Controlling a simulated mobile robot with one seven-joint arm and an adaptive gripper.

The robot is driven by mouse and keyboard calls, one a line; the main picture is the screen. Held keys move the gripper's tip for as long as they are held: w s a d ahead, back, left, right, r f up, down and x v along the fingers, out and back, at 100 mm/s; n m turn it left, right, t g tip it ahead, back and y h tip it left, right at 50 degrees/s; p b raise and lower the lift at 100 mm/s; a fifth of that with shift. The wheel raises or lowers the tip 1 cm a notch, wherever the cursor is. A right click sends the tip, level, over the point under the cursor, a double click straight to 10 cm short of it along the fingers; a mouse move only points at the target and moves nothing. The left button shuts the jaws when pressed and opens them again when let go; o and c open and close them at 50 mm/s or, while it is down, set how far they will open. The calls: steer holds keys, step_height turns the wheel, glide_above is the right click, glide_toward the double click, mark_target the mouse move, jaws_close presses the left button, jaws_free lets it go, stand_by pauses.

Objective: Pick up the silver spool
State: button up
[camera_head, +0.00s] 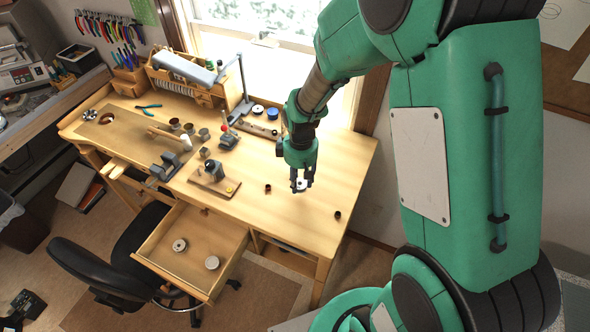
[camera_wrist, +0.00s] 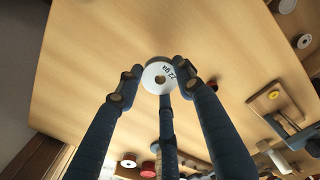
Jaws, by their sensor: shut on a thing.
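The silver spool (camera_wrist: 158,76) is a round, pale disc with a centre hole and dark lettering on its face. In the wrist view my gripper (camera_wrist: 160,84) has its blue fingers closed around the spool's rim, two at the sides and one below. In the head view my gripper (camera_head: 301,184) hangs over the right part of the wooden bench, and the spool (camera_head: 301,185) shows small and pale between the fingertips. I cannot tell whether the spool touches the bench top or is just above it.
Two small dark cylinders (camera_head: 337,215) and (camera_head: 267,188) stand on the bench (camera_head: 300,225) near my gripper. A wooden block with a vise (camera_head: 215,180) lies to the left. The open drawer (camera_head: 190,250) holds two discs. Bench top around the gripper is mostly clear.

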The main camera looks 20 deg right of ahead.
steer(key=shift+s+a+r, duration=0.1)
steer(key=shift+s+r, duration=0.05)
steer(key=shift+s, duration=1.25)
steer(key=shift+s+r, duration=0.1)
steer(key=shift+s, duration=1.3)
